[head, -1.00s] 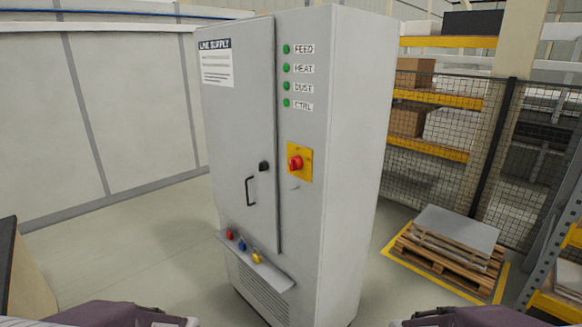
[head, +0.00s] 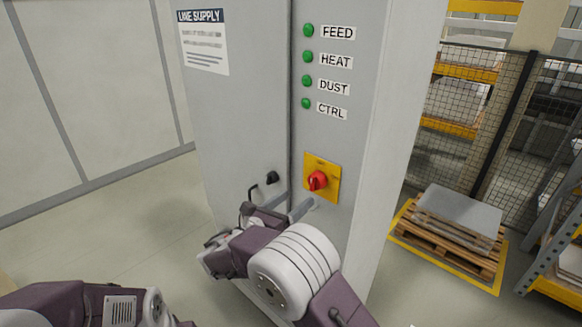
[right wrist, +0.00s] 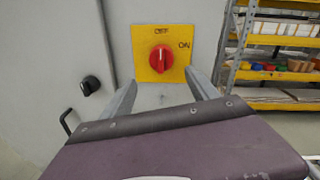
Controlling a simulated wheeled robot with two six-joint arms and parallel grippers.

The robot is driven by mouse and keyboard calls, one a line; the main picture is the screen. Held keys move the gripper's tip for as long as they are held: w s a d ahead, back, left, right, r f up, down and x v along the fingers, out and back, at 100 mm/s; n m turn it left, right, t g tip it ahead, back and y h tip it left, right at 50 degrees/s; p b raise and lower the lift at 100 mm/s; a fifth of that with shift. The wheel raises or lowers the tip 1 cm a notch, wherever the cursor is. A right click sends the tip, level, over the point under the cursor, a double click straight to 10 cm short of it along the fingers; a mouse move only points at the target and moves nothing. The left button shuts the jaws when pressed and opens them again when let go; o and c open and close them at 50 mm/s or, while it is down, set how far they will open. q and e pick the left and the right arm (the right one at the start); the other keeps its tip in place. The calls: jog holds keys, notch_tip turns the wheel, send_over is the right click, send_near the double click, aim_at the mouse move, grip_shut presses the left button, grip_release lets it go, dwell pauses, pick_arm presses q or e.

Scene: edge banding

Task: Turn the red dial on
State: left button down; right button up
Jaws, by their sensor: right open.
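The red dial (head: 317,181) sits on a yellow square plate (head: 331,168) on the front of a grey cabinet. In the right wrist view the red dial (right wrist: 161,58) has its grip bar upright, pointing to the OFF marking at the top of the yellow plate (right wrist: 147,75); ON is marked at the right. My right gripper (head: 293,203) is open and empty, just below and in front of the dial. In the right wrist view its two fingers (right wrist: 161,85) stand apart on either side below the dial, not visibly touching it. My left gripper is out of view; only its arm shows.
A black knob (head: 272,177) and a door handle (head: 253,192) sit left of the dial. Green lamps (head: 307,56) with labels are above it. A pallet (head: 447,235) and a mesh fence (head: 470,110) stand to the right. Open floor lies left of the cabinet.

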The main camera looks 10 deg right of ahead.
aim_at(312, 186)
jog(key=p+x, duration=0.1)
jog(key=x, duration=0.1)
jog(key=p+x, duration=0.1)
jog(key=x, duration=0.2)
jog(key=p+x, duration=0.2)
jog(key=x, duration=0.1)
jog(key=shift+w+d+r, duration=0.1)
jog(key=shift+d+r, duration=0.1)
jog(key=shift+r, duration=0.2)
jog(key=shift+w+d, duration=0.1)
jog(key=shift+d, duration=0.1)
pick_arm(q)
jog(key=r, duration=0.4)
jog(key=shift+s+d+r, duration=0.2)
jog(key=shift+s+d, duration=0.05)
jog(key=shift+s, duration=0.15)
pick_arm(e)
jog(key=shift+d, duration=0.1)
